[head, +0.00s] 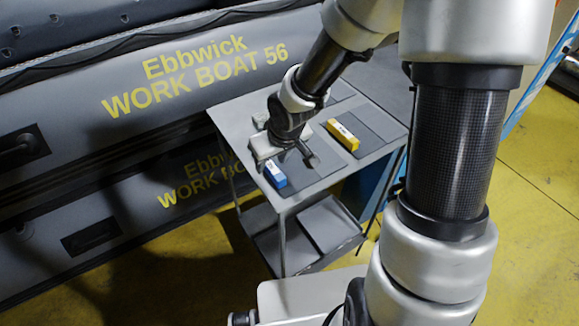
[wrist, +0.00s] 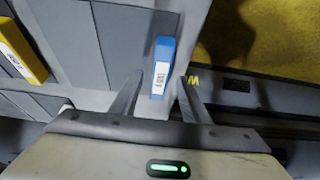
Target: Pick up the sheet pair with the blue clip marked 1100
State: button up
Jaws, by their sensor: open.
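The blue clip (head: 277,175) sits on the near left part of the cart top, at the edge of a dark grey flat sheet (head: 312,178). It also shows in the wrist view (wrist: 163,62), with a white label whose characters are too small to read surely. My gripper (head: 299,160) is open just above the cart top, beside the blue clip in the head view. In the wrist view the blue clip appears between and beyond the two fingertips (wrist: 162,80). I cannot tell whether they touch it.
A yellow clip (head: 342,135) with a white label lies on another dark sheet (head: 368,132) farther back; it is at the left in the wrist view (wrist: 22,52). The grey cart (head: 222,118) has a lower shelf. Grey inflatable boats (head: 110,85) stand close on its left.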

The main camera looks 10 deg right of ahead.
jog(key=shift+w+f, duration=0.15)
jog(key=shift+f, duration=0.15)
jog(key=shift+c, duration=0.4)
grip_shut()
